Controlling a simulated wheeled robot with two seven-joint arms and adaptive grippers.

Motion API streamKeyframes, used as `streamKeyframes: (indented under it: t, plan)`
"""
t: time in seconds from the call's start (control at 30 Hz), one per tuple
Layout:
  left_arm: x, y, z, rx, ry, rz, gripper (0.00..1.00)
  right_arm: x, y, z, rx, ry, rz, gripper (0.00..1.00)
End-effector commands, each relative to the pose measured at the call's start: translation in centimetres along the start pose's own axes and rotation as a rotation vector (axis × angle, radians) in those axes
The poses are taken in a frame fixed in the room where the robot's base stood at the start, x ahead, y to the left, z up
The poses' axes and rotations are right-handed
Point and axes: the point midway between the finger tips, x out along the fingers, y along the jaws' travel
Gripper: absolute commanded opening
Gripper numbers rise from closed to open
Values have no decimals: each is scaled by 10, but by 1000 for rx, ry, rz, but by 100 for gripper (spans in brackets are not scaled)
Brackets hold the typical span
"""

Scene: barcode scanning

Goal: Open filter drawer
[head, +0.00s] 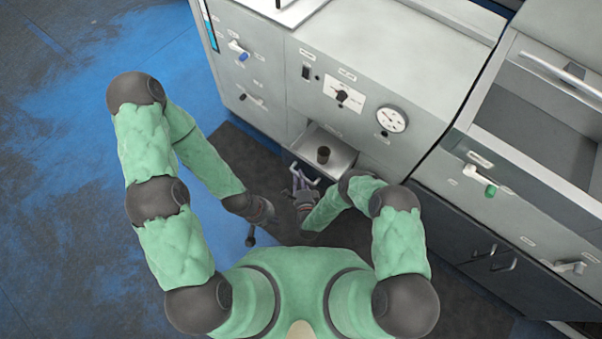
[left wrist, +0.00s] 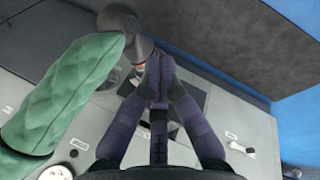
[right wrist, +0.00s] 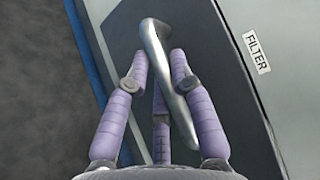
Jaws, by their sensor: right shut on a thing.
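The filter drawer (head: 341,155) stands pulled out of the grey cabinet front, below the gauge. A dark round cup-like thing (head: 323,154) is inside it. My right gripper (head: 299,180) is at the drawer's front. In the right wrist view its fingers (right wrist: 160,75) are shut on the silver drawer handle (right wrist: 180,103), beside the FILTER label (right wrist: 257,53). My left gripper (head: 250,237) is below and left of the drawer, away from the handle. In the left wrist view its fingers (left wrist: 160,68) are together with nothing seen between them.
The cabinet front carries a round gauge (head: 391,119) and a black knob (head: 341,97). An open bin (head: 530,115) is at the right, with a green-tipped lever (head: 481,180) below it. Blue floor (head: 70,180) lies free at the left.

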Motion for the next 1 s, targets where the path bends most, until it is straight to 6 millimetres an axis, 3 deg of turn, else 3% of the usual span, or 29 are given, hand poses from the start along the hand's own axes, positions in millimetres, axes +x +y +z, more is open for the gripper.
streamKeyframes:
  t: [0.37, 0.4, 0.43, 0.73, 0.8, 1.0]
  plan:
    - [-1, 0, 0, 0, 0, 0, 0, -6, -1, 5, 0, 1, -7, 0]
    - [-1, 0, 0, 0, 0, 0, 0, -6, -1, 5, 0, 1, -7, 26]
    - [-1, 0, 0, 0, 0, 0, 0, -6, -1, 5, 0, 1, -7, 35]
    - [-1, 0, 0, 0, 0, 0, 0, -6, 0, 6, -1, -1, -4, 35]
    - [4, 10, 2, 1, 5, -19, 0, -8, 1, 6, -1, -1, -3, 35]
    - [4, 10, 2, 1, 5, -21, 0, -28, 1, 6, 1, 1, 1, 35]
